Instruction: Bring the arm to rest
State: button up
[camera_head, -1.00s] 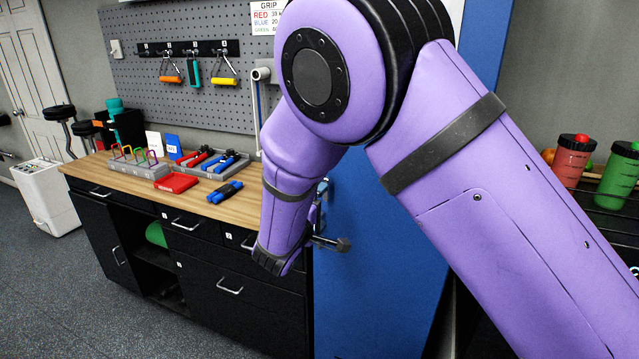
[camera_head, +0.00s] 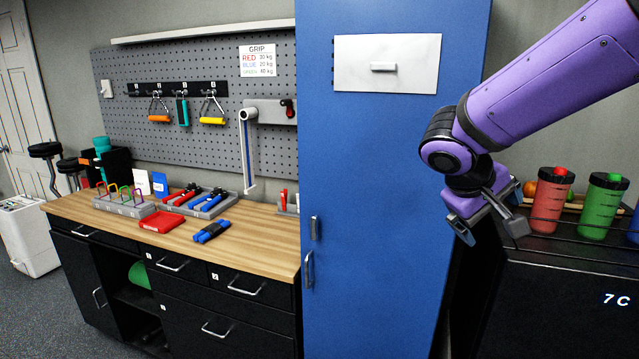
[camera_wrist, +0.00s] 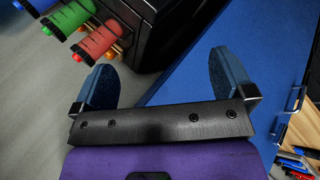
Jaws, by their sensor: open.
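My purple arm reaches in from the upper right in the head view. My gripper (camera_head: 487,222) hangs in front of the right edge of the blue cabinet (camera_head: 385,200), left of the shaker bottles. In the wrist view, my gripper (camera_wrist: 162,88) shows two blue fingers set wide apart with nothing between them. The blue cabinet door (camera_wrist: 200,60) lies beyond the fingers there. The gripper touches nothing that I can see.
A red shaker bottle (camera_head: 548,201) and a green one (camera_head: 603,207) stand on a dark unit at right. The wooden bench (camera_head: 262,238) at left carries a red tray (camera_head: 162,222) and blue-handled grips (camera_head: 211,231). Grey floor is clear at lower left.

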jog(key=s+d+r+m+t+y, duration=0.1)
jog(key=s+r+y, duration=0.1)
jog(key=s, duration=0.7)
jog(key=s+d+r+m+t+y, duration=0.1)
jog(key=s+y, duration=0.4)
jog(key=s, duration=0.5)
jog(key=shift+r+m, duration=0.5)
jog(key=shift+r, duration=0.15)
jog(key=shift+s, duration=0.1)
